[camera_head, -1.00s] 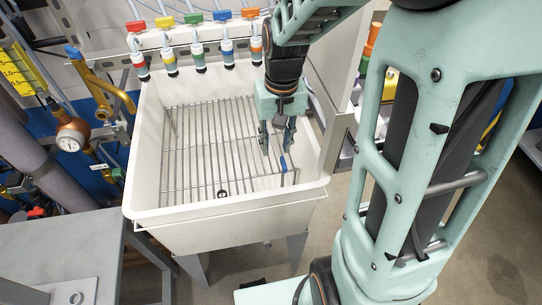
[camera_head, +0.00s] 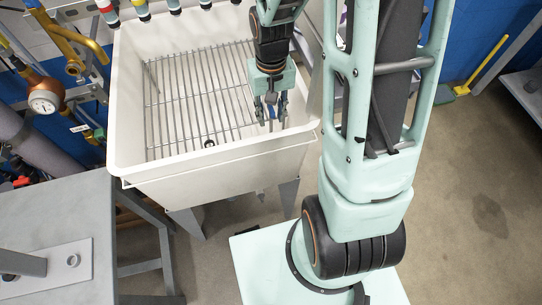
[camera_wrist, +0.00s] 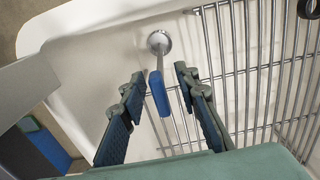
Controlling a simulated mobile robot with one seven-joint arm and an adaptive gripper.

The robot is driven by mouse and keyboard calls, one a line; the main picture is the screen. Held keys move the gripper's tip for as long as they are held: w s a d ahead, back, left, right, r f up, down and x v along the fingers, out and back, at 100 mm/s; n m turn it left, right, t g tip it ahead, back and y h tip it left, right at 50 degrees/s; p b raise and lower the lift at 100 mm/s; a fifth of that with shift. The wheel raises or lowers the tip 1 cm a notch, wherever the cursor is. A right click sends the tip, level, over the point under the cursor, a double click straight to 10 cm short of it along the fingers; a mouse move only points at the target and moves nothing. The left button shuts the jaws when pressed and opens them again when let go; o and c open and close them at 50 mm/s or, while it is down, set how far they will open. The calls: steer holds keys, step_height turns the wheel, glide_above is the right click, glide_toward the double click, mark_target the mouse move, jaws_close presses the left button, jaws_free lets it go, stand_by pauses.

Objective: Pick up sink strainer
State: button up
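In the wrist view, the sink strainer appears to be the tool with a small round metal head (camera_wrist: 160,42), a thin shaft and a blue handle (camera_wrist: 160,93). It lies at the front right of the white sink (camera_head: 135,70), beside or over the end of the wire rack (camera_head: 195,90). My gripper (camera_wrist: 160,76) is open, with one finger on each side of the handle and visible gaps to both. In the head view my gripper (camera_head: 271,118) points down inside the sink and shows a bit of the blue handle between its fingers.
The sink's front rim (camera_head: 220,152) is close to my gripper. A dark ring (camera_head: 208,143) lies at the rack's front edge. A grey table (camera_head: 60,205) stands at the front left. Pipes and a gauge (camera_head: 43,101) are left of the sink.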

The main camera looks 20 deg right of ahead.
steer(key=shift+f, duration=0.35)
steer(key=shift+c, duration=0.3)
jaws_close()
